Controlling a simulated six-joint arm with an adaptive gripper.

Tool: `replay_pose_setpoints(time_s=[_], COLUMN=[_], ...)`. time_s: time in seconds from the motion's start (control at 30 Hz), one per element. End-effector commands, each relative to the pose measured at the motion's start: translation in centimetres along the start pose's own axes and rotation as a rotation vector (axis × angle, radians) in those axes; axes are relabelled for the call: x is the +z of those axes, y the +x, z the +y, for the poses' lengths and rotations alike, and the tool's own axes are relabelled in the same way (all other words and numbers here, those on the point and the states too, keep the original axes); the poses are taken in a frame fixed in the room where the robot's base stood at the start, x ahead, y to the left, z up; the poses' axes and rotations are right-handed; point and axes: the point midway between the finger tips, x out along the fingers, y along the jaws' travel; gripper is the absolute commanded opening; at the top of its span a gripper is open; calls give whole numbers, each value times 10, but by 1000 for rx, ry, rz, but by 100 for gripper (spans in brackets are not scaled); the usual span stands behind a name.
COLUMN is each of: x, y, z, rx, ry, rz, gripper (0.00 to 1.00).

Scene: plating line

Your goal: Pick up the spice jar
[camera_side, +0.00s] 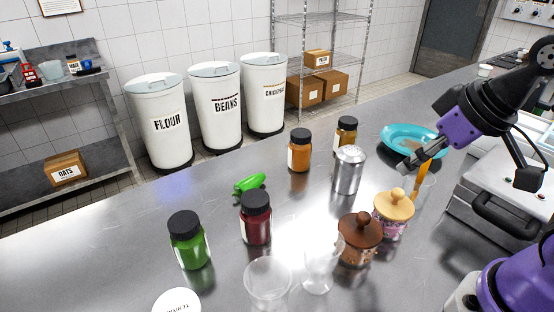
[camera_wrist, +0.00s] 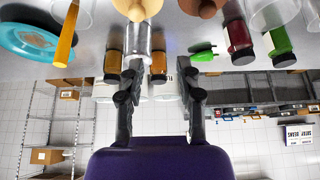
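Several spice jars with black lids stand upright on the steel counter: an orange one (camera_side: 300,155), a brown-amber one (camera_side: 345,138), a dark red one (camera_side: 256,222) and a green one (camera_side: 190,247). I cannot tell which is meant. My gripper (camera_side: 406,160) is above the counter's right side, near the turquoise plate, apart from the jars. In the wrist view its fingers (camera_wrist: 160,66) are spread and empty. That view is upside down; the orange jar (camera_wrist: 158,64) appears beyond and between the fingertips, and the amber jar (camera_wrist: 113,60) left of them.
Lidded jars with brown (camera_side: 358,245) and yellow (camera_side: 393,215) tops, clear glasses (camera_side: 268,282), a green pepper (camera_side: 250,182) and a turquoise plate (camera_side: 400,132) share the counter.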

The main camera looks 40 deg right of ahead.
Motion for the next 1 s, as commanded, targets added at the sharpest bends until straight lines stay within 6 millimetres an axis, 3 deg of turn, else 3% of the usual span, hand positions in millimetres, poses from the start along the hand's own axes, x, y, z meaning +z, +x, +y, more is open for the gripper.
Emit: replay_pose_setpoints(time_s=[0.07, 0.17, 0.2, 0.6, 0.67, 0.8, 1.0], x=[0, 0, 0, -2, -6, -26, -55], y=[0, 0, 0, -2, -9, -45, -20], z=[0, 0, 0, 0, 0, 0, -22], rx=[0, 0, 0, 0, 0, 0, -101], ry=[0, 0, 0, 0, 0, 0, 418], rz=[0, 0, 0, 2, 4, 9, 76], gripper=[40, 85, 90, 90, 90, 90, 90])
